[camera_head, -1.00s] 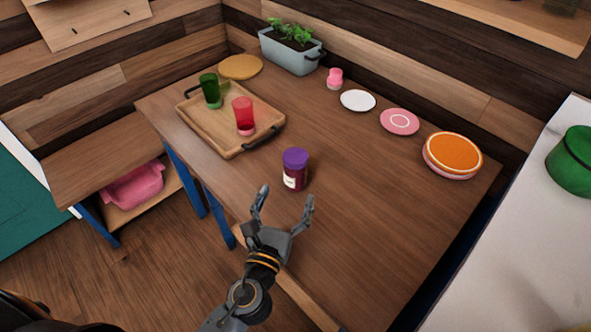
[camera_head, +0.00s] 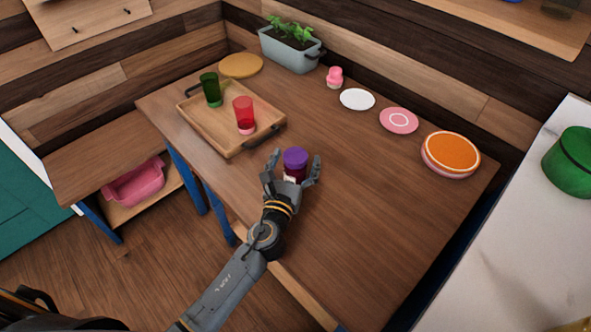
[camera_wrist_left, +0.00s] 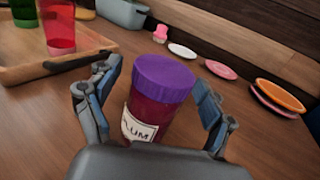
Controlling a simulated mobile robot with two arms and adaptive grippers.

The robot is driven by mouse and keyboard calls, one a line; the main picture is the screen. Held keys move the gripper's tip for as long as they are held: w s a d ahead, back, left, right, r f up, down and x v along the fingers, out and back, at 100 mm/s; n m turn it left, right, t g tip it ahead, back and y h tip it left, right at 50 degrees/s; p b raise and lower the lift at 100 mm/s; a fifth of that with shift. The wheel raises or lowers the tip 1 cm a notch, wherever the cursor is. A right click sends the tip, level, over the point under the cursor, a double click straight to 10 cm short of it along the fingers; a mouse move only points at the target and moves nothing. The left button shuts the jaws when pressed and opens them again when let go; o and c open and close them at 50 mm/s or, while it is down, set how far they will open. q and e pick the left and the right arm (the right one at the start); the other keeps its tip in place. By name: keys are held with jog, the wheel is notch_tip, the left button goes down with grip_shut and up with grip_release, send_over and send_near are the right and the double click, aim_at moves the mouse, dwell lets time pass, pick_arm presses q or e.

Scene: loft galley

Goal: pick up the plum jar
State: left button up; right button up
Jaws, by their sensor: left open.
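The plum jar (camera_head: 295,160) stands upright on the wooden table, with a purple lid and dark red contents. In the left wrist view the jar (camera_wrist_left: 157,97) shows a white label with the letters "UM" readable. My left gripper (camera_head: 296,158) is open, with one finger on each side of the jar. In the left wrist view the open fingers (camera_wrist_left: 156,95) flank the jar, with a visible gap on the right side; contact on the left cannot be told. The jar's lower part is hidden by the gripper. My right gripper is not in view.
A wooden tray (camera_head: 206,127) with a green cup (camera_head: 211,90) and a red cup (camera_head: 244,113) lies left of the jar. The table's right front is clear.

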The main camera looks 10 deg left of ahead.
pick_arm(q)
jog(key=c, duration=1.4)
jog(key=shift+c, duration=0.9)
jog(key=shift+r, duration=0.2)
